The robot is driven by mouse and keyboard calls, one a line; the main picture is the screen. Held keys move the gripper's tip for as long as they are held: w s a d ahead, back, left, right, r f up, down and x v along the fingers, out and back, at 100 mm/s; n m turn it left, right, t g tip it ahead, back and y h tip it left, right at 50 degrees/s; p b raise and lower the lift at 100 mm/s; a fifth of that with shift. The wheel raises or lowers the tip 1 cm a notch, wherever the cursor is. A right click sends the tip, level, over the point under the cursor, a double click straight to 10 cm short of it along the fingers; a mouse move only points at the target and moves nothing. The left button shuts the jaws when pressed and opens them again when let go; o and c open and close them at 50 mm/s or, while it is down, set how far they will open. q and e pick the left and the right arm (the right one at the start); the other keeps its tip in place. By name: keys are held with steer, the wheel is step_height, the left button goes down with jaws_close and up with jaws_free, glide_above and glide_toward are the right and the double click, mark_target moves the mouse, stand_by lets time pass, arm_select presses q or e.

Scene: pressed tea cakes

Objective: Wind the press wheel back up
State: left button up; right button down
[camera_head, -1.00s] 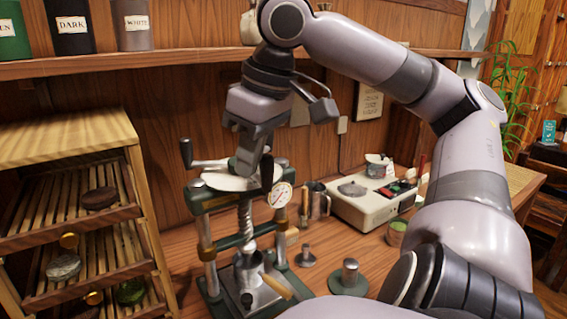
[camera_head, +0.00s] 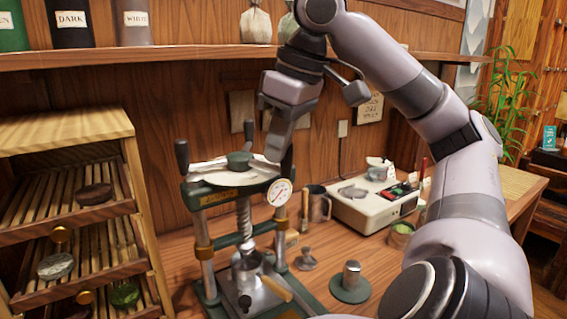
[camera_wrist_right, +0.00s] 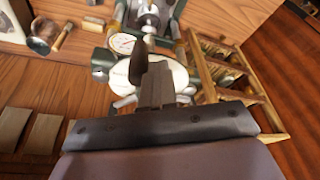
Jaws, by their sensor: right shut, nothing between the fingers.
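The green tea press (camera_head: 203,255) stands on the bench with its pale wheel (camera_head: 210,172) on top. One black upright handle (camera_head: 182,155) shows at the wheel's left. The screw (camera_head: 243,222) runs down from the crossbeam to a metal mould (camera_head: 247,272). My right gripper (camera_head: 274,153) is shut and empty, pointing down at the wheel's right rim. In the wrist view, its closed fingers (camera_wrist_right: 157,82) overlap the wheel (camera_wrist_right: 178,74) beside a black handle (camera_wrist_right: 138,62); whether they touch is unclear. My left gripper is out of view.
A dial gauge (camera_head: 279,192) sits on the press's right side. A slatted rack (camera_head: 70,150) with tea cakes stands close on the left. A shelf (camera_head: 190,57) runs above.

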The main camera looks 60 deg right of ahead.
steer(key=shift+s+d, duration=0.2)
steer(key=shift+d, duration=0.25)
steer(key=d+b, duration=0.1)
steer(key=d, duration=0.2)
steer(key=shift+d+b, duration=0.25)
steer(key=shift+b, duration=0.05)
steer(key=shift+w+d, duration=0.25)
steer(key=shift+d, duration=0.6)
steer(key=shift+w+d, duration=0.2)
steer(key=shift+d, duration=0.65)
steer(key=shift+w+d+p, duration=0.1)
steer(key=shift+d+p, duration=0.1)
steer(key=shift+p, duration=0.1)
